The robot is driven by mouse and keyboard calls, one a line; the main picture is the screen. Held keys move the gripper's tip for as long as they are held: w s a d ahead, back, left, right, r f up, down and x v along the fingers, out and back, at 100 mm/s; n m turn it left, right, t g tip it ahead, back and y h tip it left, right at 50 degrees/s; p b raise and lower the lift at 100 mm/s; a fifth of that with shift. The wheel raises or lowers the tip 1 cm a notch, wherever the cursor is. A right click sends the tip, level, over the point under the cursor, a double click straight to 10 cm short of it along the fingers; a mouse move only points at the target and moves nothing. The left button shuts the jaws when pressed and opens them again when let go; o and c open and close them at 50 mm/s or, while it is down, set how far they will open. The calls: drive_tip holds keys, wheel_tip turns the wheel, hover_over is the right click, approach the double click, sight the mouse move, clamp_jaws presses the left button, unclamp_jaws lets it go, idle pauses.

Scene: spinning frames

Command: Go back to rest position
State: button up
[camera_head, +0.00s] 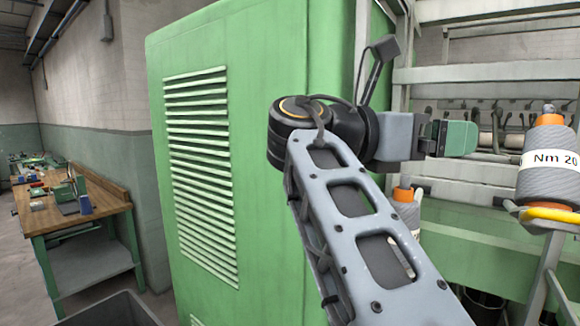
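My arm reaches up from the bottom of the head view and bends right at its black joint. My gripper (461,139) is at the end, pointing right, with a green block-like part at its tip. It is seen from the side, and I cannot tell whether the fingers are open or shut or whether the green part is a finger. A grey yarn spool (545,176) labelled "Nm 20", with an orange top, stands upright right of my gripper, apart from it.
A tall green cabinet (270,130) with vents stands close behind my arm. A spinning frame with pale rails (480,75) fills the right. Another spool (404,208) is partly hidden by my arm. A wooden workbench (105,197) and dark bin (115,310) are left.

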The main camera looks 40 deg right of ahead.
drive_tip(key=w+a+f+m+t+y, duration=0.2)
drive_tip(key=w+f+m+t+y, duration=0.15)
drive_tip(key=w+f+t, duration=0.6)
drive_tip(key=w+a+f+m+t+y, duration=0.15)
drive_tip(key=w+f+m+y, duration=0.35)
drive_tip(key=f, duration=0.9)
drive_tip(key=a+f+m+t+y, duration=0.1)
drive_tip(key=a+f+m+y, duration=0.4)
drive_tip(key=a+f, duration=1.3)
wheel_tip(320, 180, down, 2)
drive_tip(key=y, duration=0.2)
drive_tip(key=shift+f+y, duration=0.25)
drive_tip(key=shift+y, duration=0.1)
drive_tip(key=shift+s+a+r, duration=0.1)
drive_tip(key=shift+a+r, duration=0.05)
drive_tip(key=shift+a, duration=0.1)
drive_tip(key=shift+c, duration=0.2)
